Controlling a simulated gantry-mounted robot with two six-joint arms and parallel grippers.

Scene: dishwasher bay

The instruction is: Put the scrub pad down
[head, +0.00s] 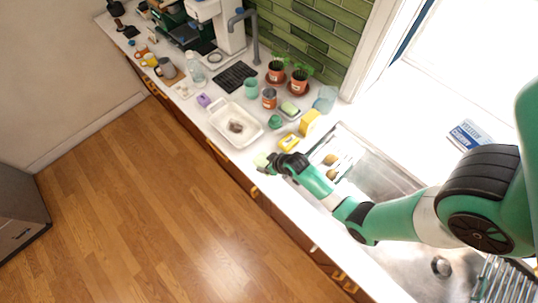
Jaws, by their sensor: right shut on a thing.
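My right gripper (270,164) is the only one in view, at the end of the green arm that comes in from the right. It is shut on a small pale green scrub pad (260,159) at the front edge of the counter. I cannot tell whether the pad touches the counter top. My left gripper is not in view.
A white basin (217,119) with a brown thing inside stands left of my right gripper. A yellow item (288,142) and a teal item (275,122) lie behind it. The metal sink (375,165) is to the right. Potted plants (299,82) stand along the wall.

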